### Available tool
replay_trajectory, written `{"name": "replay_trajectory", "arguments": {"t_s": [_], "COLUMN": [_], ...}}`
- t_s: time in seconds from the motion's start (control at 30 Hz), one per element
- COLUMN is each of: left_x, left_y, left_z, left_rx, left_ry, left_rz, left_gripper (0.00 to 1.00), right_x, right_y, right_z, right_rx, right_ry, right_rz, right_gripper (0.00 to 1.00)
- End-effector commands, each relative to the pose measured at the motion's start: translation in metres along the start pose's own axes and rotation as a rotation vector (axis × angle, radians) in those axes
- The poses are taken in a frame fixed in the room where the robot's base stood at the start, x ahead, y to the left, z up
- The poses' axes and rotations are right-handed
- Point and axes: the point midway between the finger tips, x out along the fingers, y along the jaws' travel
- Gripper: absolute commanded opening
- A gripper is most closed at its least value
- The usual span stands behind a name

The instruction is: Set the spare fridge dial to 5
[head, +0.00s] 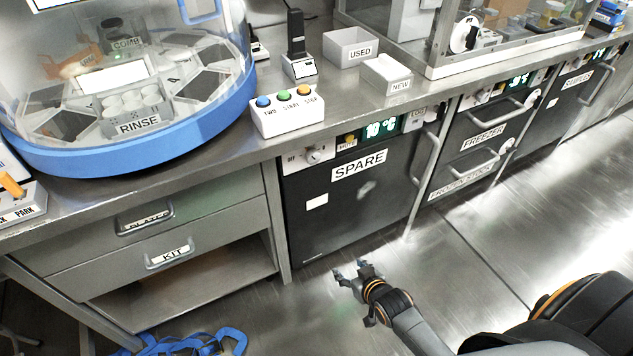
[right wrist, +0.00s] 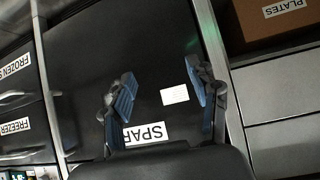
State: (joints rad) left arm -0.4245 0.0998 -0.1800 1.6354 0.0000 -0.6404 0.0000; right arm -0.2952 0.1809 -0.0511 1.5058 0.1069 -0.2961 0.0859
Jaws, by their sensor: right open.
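The spare fridge (head: 352,205) is a dark under-counter unit with a white SPARE label (head: 359,165). Its dial (head: 313,156) is a small light knob on the panel at the upper left, near an OFF mark; its exact setting is too small to read. A green display (head: 382,128) beside it reads about 10 °C. My right gripper (head: 352,271) is open and empty, low in front of the fridge and well below the dial. In the right wrist view, the open fingers (right wrist: 160,95) face the fridge door (right wrist: 150,50), apart from it. The dial is not visible there. My left gripper is not in view.
The freezer (head: 490,130) stands right of the spare fridge, with protruding handles. A button box (head: 288,110) sits on the counter above. Blue straps (head: 190,343) lie on the floor at lower left. Floor before the fridge is clear.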

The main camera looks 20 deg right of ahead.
Motion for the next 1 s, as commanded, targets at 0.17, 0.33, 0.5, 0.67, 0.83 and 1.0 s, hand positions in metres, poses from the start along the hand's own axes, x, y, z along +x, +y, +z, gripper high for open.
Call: {"name": "replay_trajectory", "arguments": {"t_s": [0.17,0.33,0.5,0.67,0.83,1.0], "left_x": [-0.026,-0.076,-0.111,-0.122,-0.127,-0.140], "left_y": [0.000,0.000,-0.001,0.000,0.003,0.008], "left_z": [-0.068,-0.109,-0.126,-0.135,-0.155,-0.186], "left_rx": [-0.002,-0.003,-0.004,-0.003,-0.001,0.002], "left_ry": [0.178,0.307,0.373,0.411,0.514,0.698], "left_rz": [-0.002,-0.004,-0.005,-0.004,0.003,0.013], "left_gripper": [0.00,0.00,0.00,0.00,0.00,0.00], "right_x": [-0.008,-0.054,-0.090,-0.095,-0.076,-0.046], "right_y": [0.006,0.001,-0.005,-0.007,-0.009,-0.011], "right_z": [-0.107,-0.184,-0.220,-0.233,-0.248,-0.270], "right_rx": [0.028,0.035,0.032,0.032,0.032,0.032], "right_ry": [0.303,0.525,0.640,0.666,0.666,0.666], "right_rz": [-0.020,-0.055,-0.078,-0.085,-0.084,-0.084], "right_gripper": [0.60,0.60,0.60,0.60,0.60,0.60]}}
